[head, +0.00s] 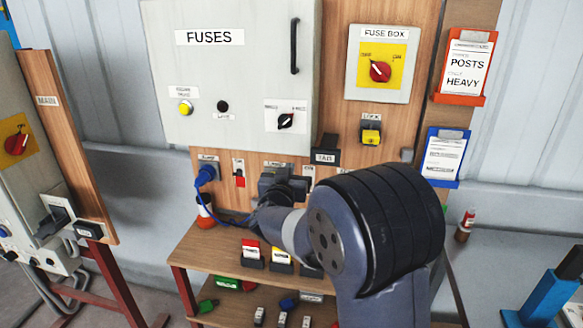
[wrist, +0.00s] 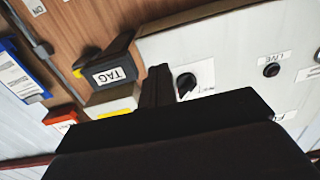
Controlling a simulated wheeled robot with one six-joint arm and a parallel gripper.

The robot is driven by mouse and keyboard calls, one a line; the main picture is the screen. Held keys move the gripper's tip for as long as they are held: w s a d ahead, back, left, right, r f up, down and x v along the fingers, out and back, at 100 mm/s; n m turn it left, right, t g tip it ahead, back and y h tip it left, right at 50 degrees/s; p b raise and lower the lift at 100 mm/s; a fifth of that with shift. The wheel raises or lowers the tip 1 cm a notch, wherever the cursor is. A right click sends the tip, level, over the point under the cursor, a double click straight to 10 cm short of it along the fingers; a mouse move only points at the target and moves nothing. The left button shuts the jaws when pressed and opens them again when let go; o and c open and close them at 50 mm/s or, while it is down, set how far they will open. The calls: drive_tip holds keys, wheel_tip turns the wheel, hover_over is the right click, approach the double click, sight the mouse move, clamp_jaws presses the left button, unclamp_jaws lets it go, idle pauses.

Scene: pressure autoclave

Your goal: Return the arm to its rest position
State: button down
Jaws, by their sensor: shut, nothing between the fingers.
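My arm (head: 375,230) reaches from the lower right toward the fuse panel, its dark rounded joint covering the panel's lower right and part of the shelf. My gripper shows in the wrist view (wrist: 158,75) as dark fingers closed together, with nothing between them. In that view the fingertips lie between the black TAG block (wrist: 112,72) and the black selector switch (wrist: 186,84). The gap to the panel cannot be judged. In the head view the wrist end is near the panel's lower edge, and the fingertips are hard to make out among dark parts there.
The grey FUSES cabinet (head: 235,75) and FUSE BOX (head: 378,62) are on the wooden board. A blue plug (head: 207,175) with a cable is left of my wrist. Below is a wooden shelf (head: 205,250) with small blocks. A MAIN panel (head: 70,150) stands left.

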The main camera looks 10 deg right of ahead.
drive_tip(key=v, duration=0.5)
drive_tip(key=shift+w+a+b, duration=0.1)
drive_tip(key=shift+b, duration=0.25)
